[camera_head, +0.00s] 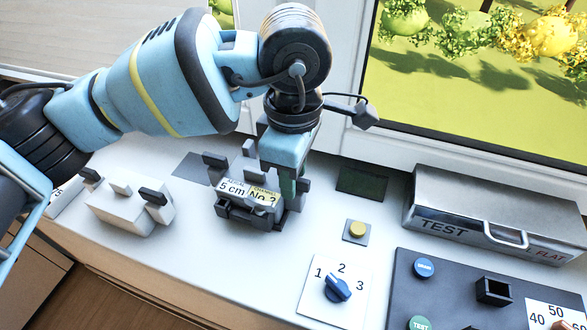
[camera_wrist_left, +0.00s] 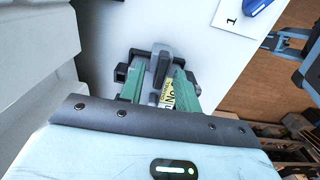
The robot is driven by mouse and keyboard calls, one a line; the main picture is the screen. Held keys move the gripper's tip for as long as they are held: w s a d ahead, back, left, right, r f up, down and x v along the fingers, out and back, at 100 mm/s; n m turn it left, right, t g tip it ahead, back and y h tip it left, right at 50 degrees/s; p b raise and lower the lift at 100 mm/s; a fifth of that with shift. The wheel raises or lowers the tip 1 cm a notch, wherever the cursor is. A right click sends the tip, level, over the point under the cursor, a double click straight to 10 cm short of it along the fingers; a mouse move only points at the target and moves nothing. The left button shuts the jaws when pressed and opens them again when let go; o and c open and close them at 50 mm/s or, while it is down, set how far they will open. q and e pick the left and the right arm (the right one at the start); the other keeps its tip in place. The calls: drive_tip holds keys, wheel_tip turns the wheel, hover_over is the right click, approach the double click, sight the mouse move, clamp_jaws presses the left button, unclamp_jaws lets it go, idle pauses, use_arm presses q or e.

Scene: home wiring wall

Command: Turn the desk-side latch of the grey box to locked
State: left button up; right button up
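The grey box (camera_head: 240,210) stands on the white desk, with a "5 cm" and "No.2" label on its front and dark grey latch parts around it. My left gripper (camera_head: 289,186) points down at the right side of the box and hides part of it. In the left wrist view, the green fingers of my left gripper (camera_wrist_left: 160,84) stand apart on either side of an upright grey latch lever (camera_wrist_left: 160,66). Gaps show between lever and fingers. The latch's locked or unlocked marking is not readable. My right gripper is not in view.
A white box (camera_head: 128,207) with dark latches stands to the left. To the right are a yellow button (camera_head: 357,230), a blue rotary knob (camera_head: 338,288), a dark panel (camera_head: 455,285) and a metal TEST box (camera_head: 485,212). The window wall rises behind the desk.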

use_arm(q)
drive_tip(key=shift+r, duration=0.1)
wheel_tip(320, 180, up, 8)
drive_tip(key=shift+f, duration=0.2)
drive_tip(key=shift+s+f, duration=0.1)
idle(0.6)
